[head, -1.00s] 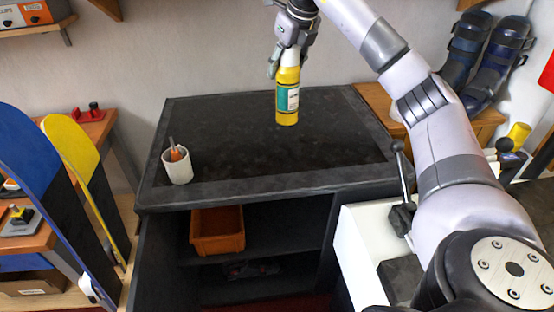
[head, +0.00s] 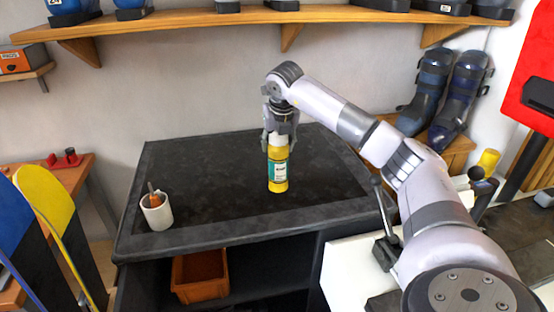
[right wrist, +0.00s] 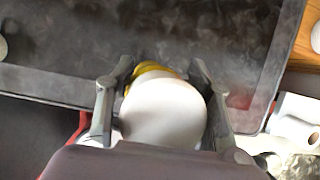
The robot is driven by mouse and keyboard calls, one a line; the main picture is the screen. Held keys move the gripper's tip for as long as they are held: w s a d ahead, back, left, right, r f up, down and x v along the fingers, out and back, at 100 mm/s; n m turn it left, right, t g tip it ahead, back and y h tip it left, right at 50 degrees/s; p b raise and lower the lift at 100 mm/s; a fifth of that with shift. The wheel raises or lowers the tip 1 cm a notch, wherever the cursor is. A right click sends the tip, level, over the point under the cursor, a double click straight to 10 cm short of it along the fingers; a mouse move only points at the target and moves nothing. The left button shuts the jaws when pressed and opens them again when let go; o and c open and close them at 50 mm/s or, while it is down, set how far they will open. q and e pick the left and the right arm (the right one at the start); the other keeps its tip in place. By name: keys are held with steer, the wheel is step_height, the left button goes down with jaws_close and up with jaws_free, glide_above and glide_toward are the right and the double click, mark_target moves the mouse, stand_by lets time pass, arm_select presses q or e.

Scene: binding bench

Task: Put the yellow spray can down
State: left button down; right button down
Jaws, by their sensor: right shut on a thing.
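The yellow spray can (head: 278,172) has a green and white label and a white top. It stands upright over the middle of the dark bench top (head: 200,237). My right gripper (head: 280,128) comes from above and is shut on the can's upper part. The can's base looks at or very near the surface; I cannot tell whether it touches. In the right wrist view the can's white top (right wrist: 165,112) sits between the two fingers (right wrist: 160,88), with a yellow part beyond it. My left gripper is not in view.
A white cup (head: 157,213) with tools stands at the bench's front left. An orange bin (head: 200,276) sits on the shelf below. A wooden wall shelf (head: 200,22) runs behind. Blue boots (head: 455,95) stand at the back right. The bench top around the can is clear.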

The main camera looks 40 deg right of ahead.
mark_target(278, 160)
steer(key=shift+f+p, duration=0.4)
steer(key=shift+f, duration=2.6)
steer(key=c, duration=1.2)
jaws_free()
steer(key=shift+f, duration=0.1)
steer(key=shift+c, duration=0.2)
steer(key=o, duration=0.4)
steer(key=shift+o, duration=0.2)
